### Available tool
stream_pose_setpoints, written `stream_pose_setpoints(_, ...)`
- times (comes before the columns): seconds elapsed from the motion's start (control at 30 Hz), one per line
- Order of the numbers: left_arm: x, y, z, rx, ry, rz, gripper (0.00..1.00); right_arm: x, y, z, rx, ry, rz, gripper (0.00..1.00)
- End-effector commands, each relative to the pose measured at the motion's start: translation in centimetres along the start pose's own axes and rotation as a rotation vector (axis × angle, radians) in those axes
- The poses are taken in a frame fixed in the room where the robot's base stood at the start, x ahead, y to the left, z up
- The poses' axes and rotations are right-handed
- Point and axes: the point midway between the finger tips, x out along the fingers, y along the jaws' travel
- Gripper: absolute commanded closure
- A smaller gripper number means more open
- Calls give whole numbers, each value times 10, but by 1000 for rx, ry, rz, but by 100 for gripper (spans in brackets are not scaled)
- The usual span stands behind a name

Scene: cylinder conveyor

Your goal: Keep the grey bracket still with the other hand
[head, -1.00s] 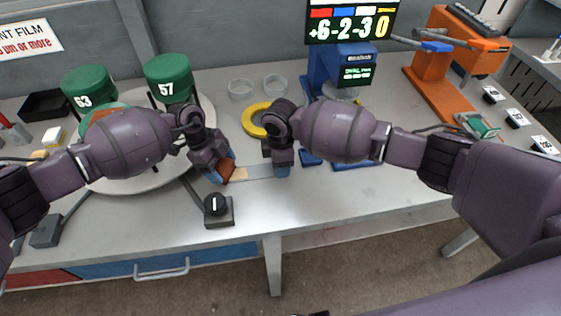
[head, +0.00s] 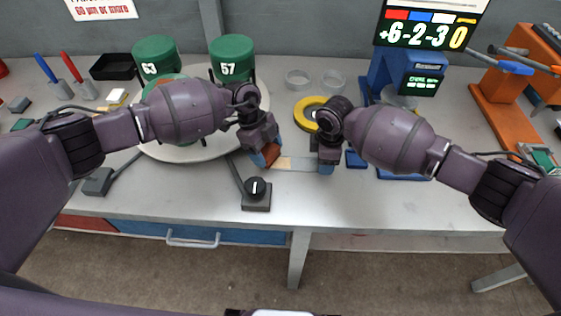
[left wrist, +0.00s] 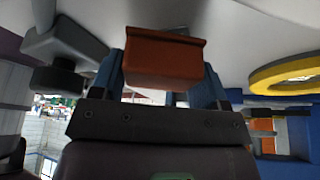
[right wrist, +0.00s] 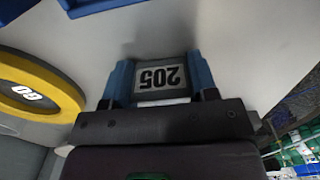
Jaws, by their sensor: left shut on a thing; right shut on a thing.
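My right gripper (head: 326,165) is shut on a grey piece with a white "205" label, which looks like the grey bracket (right wrist: 162,78). In the right wrist view it sits between the blue fingers (right wrist: 160,82). My left gripper (head: 265,156) is shut on a red-brown block (left wrist: 163,62), which also shows in the head view (head: 272,154). A thin strip (head: 302,164), beige at its left end and grey beyond, spans the gap between the two grippers. Whether the block touches the strip is hard to tell.
A black knob on a box (head: 257,192) stands in front of my left gripper. A round white turntable (head: 172,153) with green cylinders is behind my left arm. A yellow ring (head: 307,110) lies behind the grippers. The bench front near the right (head: 400,210) is clear.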

Motion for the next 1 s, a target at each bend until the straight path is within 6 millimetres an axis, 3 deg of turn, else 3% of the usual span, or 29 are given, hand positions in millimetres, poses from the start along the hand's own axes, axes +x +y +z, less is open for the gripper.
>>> stream_pose_setpoints(1.0, -57, 0, -23, 0, -1, -1, 54, 2, -1, 1, 1, -3, -2, 75)
